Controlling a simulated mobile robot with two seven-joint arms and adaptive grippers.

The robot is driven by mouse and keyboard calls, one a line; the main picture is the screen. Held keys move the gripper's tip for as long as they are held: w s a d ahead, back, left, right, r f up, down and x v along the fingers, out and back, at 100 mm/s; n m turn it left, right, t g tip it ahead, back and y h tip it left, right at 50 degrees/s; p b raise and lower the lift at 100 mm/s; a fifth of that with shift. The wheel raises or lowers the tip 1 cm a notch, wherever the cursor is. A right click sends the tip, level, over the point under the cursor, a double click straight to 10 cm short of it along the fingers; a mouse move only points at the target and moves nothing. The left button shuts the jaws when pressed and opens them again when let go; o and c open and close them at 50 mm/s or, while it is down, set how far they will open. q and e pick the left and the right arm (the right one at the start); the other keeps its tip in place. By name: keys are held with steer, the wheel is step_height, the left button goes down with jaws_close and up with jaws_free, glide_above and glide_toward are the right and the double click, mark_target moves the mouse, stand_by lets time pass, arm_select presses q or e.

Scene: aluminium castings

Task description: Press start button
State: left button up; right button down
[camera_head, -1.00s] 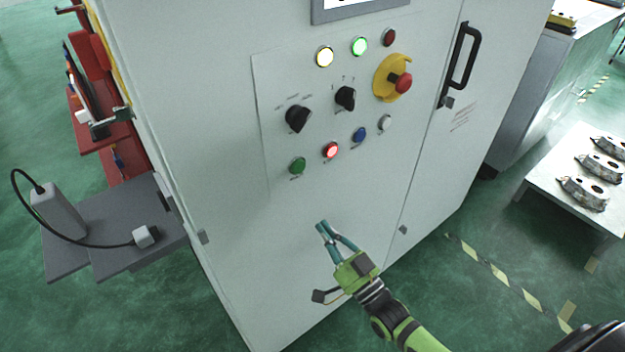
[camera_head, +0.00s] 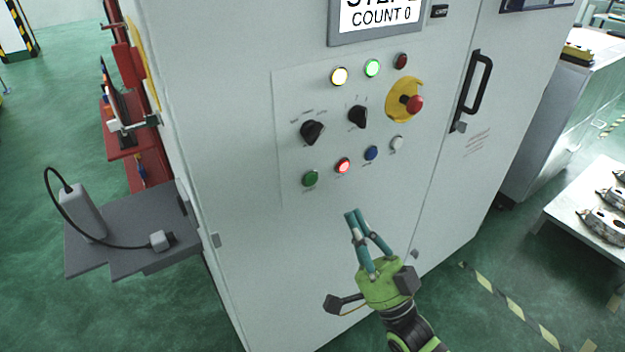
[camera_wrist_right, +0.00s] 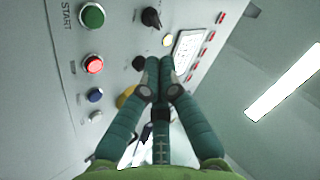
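The green start button (camera_head: 310,178) is at the lower left of the control panel on the grey cabinet. In the right wrist view the green button (camera_wrist_right: 92,15) has the word START beside it, at the upper left. My right gripper (camera_head: 355,213) is below and to the right of this button, in front of the cabinet face and apart from the button. Its fingertips are together, with nothing visible between them; they also meet in the right wrist view (camera_wrist_right: 160,65). Whether the tips touch the panel cannot be told. My left gripper is out of view.
A lit red button (camera_head: 342,166), a blue button (camera_head: 371,153) and a white button (camera_head: 397,143) sit right of the green one. A grey shelf (camera_head: 130,255) juts out at left.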

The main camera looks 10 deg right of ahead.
mark_target(311, 179)
steer(key=w+a+b, duration=0.3)
steer(key=w, duration=0.5)
steer(key=shift+w, duration=0.15)
stand_by(1.4)
steer(key=shift+w+a+b, duration=0.15)
steer(key=shift+w+b, duration=0.15)
steer(key=shift+w, duration=0.05)
steer(key=shift+w+a, duration=0.1)
steer(key=shift+w, duration=0.2)
stand_by(0.7)
steer(key=shift+s, duration=0.1)
steer(key=shift+s+d, duration=0.3)
steer(key=shift+s, duration=0.35)
steer(key=shift+s, duration=0.1)
